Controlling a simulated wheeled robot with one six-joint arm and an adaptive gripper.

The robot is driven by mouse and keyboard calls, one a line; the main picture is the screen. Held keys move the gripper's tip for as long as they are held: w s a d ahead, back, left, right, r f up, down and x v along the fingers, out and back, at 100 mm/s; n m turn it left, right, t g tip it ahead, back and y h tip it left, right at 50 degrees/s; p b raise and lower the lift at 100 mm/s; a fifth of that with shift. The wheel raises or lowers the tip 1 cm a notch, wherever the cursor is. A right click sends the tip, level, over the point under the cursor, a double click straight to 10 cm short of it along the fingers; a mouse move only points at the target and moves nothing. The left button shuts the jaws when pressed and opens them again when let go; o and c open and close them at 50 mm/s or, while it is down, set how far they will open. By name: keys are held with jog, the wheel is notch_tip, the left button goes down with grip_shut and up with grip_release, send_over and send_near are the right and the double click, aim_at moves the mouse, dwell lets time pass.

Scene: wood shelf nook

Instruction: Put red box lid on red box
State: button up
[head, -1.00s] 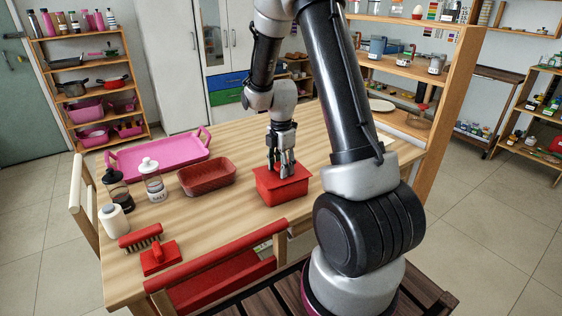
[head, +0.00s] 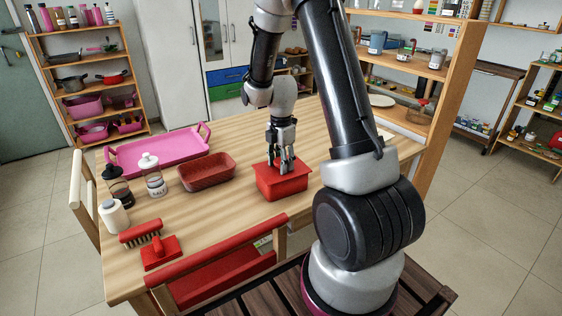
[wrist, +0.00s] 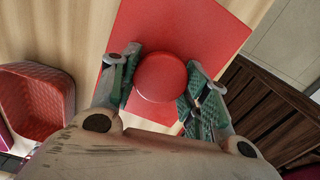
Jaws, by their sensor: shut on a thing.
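The red box (head: 283,191) stands on the wooden table. The red box lid (head: 298,177) is over its top, and I see no clear gap between them in the head view. My gripper (head: 284,168) points down and is shut on the lid's round knob. In the wrist view the round red knob (wrist: 161,77) sits between the two green-padded fingers, with the flat red lid (wrist: 190,25) around it. The wrist view hides most of the box under the lid.
A red woven basket (head: 207,173) is left of the box. A red-edged wooden chair is at the table's front.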

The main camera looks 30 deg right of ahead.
jog(key=shift+f, duration=0.15)
jog(key=o, duration=1.1)
